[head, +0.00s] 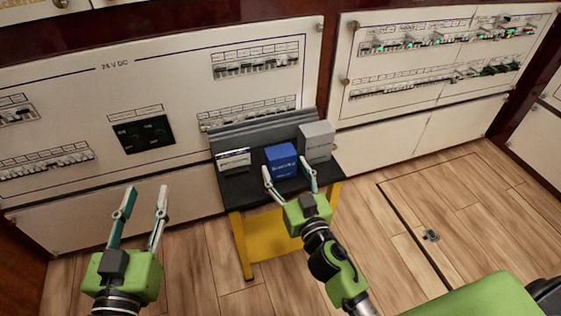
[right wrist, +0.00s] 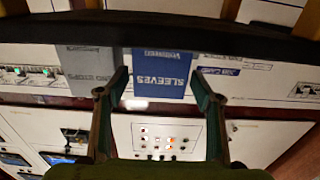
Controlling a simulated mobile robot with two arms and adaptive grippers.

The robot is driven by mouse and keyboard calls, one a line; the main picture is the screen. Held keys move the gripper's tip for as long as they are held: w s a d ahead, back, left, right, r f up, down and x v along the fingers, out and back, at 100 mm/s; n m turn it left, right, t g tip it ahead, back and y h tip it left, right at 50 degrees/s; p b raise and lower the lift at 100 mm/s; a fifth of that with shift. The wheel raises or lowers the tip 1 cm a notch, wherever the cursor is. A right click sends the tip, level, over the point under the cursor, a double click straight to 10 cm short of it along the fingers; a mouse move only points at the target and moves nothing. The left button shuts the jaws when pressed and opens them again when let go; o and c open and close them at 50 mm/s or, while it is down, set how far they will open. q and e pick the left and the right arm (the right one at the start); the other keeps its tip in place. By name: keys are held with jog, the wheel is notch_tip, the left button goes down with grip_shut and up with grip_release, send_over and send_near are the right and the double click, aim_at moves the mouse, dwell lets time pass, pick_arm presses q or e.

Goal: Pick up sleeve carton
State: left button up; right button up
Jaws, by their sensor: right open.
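The sleeve carton is a blue box (head: 281,164) on the small black-topped table, between a white carton and a grey carton. In the right wrist view it appears upside down with "SLEEVES" on its face (right wrist: 162,76). My right gripper (head: 288,172) is open, its fingers pointing at the carton from the near side. In the right wrist view the fingertips (right wrist: 161,88) stand on either side of the blue carton with small gaps; contact is not visible. My left gripper (head: 147,190) is open and empty, off to the left above the floor.
The grey carton (head: 316,141) stands close on the right of the blue one, the white carton (head: 233,160) on its left. The table (head: 240,189) has a raised grey back and yellow legs. Breaker panels (head: 155,90) rise behind. Wooden floor (head: 440,215) on the right is clear.

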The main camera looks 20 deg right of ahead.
aim_at(284, 166)
jog(key=w, duration=0.4)
jog(key=shift+w+a, duration=0.1)
jog(key=c, duration=0.9)
jog(key=shift+r, duration=0.1)
